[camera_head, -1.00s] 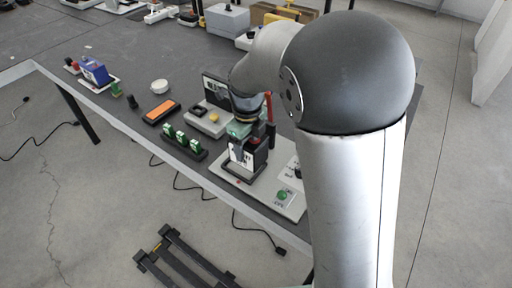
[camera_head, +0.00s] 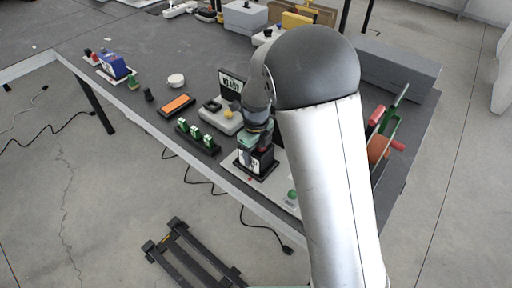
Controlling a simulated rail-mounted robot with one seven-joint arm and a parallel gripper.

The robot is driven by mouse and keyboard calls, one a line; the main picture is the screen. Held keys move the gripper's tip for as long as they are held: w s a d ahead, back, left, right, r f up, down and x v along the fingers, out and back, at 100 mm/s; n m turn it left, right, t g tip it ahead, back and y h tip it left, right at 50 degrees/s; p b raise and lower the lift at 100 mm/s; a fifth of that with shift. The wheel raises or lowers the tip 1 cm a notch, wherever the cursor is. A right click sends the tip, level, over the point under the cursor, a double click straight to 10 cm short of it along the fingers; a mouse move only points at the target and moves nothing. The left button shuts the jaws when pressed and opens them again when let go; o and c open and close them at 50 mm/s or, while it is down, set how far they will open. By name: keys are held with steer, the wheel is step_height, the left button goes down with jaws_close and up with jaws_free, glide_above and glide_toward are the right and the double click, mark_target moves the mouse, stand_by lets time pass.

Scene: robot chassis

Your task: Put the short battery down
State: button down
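My gripper (camera_head: 258,146) points down at a black-and-white box (camera_head: 259,159) on a dark base near the table's front edge. My wrist and arm cover much of it, so I cannot tell whether the fingers are open or shut, or hold anything. I cannot make out a short battery for certain. Several green-and-white blocks (camera_head: 196,134) stand in a black holder left of my gripper. A small green cylinder (camera_head: 133,83) and a small dark cylinder (camera_head: 149,94) stand farther left.
An orange-topped tray (camera_head: 177,104) and a white round pot (camera_head: 176,80) lie left. Red and green parts (camera_head: 382,130) stand right of my arm. The table's back left is fairly clear.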

steer(key=shift+c, duration=1.8)
jaws_free()
steer(key=shift+f, duration=0.15)
step_height(320, 180, up, 11)
steer(key=shift+r, duration=0.65)
steer(key=shift+s+d, duration=0.1)
steer(key=s+d+n, duration=0.6)
steer(key=s+n, duration=0.6)
steer(key=n, duration=0.1)
steer(key=s+d+n, duration=0.7)
steer(key=s+n, duration=0.5)
steer(key=n, duration=0.1)
steer(key=shift+s+d+f, duration=0.2)
steer(key=shift+s+f, duration=0.15)
steer(key=shift+s, duration=0.05)
